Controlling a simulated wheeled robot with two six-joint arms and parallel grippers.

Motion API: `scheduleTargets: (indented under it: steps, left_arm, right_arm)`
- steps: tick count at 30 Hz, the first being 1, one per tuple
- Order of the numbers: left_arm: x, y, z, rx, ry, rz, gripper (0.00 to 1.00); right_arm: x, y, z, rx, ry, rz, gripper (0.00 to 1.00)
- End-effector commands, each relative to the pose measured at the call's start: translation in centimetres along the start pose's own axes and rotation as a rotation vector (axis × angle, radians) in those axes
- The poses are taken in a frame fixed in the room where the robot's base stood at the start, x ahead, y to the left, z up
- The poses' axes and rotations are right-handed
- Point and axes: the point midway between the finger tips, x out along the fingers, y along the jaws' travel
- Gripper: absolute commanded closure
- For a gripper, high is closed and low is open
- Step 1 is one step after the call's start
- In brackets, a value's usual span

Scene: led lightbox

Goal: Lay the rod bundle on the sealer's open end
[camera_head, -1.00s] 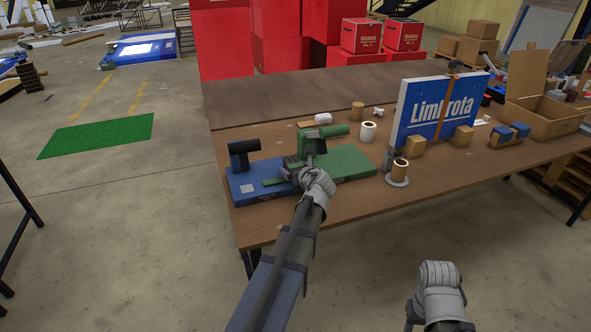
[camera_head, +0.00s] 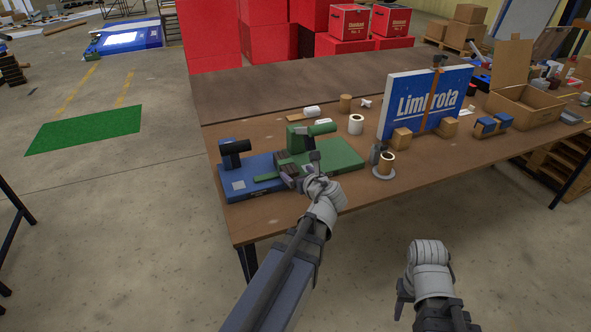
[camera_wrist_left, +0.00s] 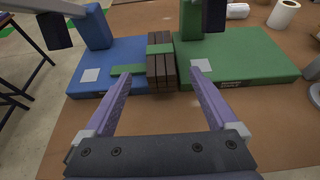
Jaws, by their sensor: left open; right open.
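The rod bundle (camera_wrist_left: 162,72) is a stack of dark brown rods with a green band. In the left wrist view it lies across the seam between a blue-based sealer (camera_wrist_left: 83,52) and a green-based sealer (camera_wrist_left: 240,70). A thin green bar (camera_wrist_left: 128,70) reaches from its left side over the blue base. In the head view the blue sealer (camera_head: 238,185) and green sealer (camera_head: 345,160) stand side by side. My left gripper (camera_wrist_left: 162,73) is open, its fingertips spread on the near side of the bundle, apart from it. My right gripper (camera_head: 405,290) is open and empty, off the table's front edge.
Bare table lies in front of the sealers.

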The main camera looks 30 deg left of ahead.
Motion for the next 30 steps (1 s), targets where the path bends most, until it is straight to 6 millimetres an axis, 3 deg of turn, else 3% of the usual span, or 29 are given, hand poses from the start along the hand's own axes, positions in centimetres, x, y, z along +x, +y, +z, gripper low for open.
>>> scheduleTargets:
  steps: [8, 11, 14, 20, 24, 30]
  left_arm:
    - [-0.3, -0.1, -0.5, -0.037, 0.015, 0.0, 0.08]
    - [-1.5, -0.7, -2.4, -0.193, 0.082, 0.01, 0.08]
    - [-3.7, -1.5, -5.9, -0.46, 0.202, 0.054, 0.08]
    - [-10.1, -3.1, -13.7, -0.994, 0.457, 0.269, 0.08]
    - [-16.0, -3.8, -19.0, -1.308, 0.596, 0.524, 0.08]
    - [-23.4, -3.7, -23.9, -1.568, 0.662, 0.897, 0.08]
  right_arm:
    - [0.0, 0.0, 0.0, 0.0, 0.0, 0.0, 0.5]
    - [0.0, 0.0, 0.0, 0.0, 0.0, 0.0, 0.5]
    - [0.0, 0.0, 0.0, 0.0, 0.0, 0.0, 0.5]
    - [0.0, 0.0, 0.0, 0.0, 0.0, 0.0, 0.5]
    - [0.0, 0.0, 0.0, 0.0, 0.0, 0.0, 0.5]
    - [0.0, 0.0, 0.0, 0.0, 0.0, 0.0, 0.5]
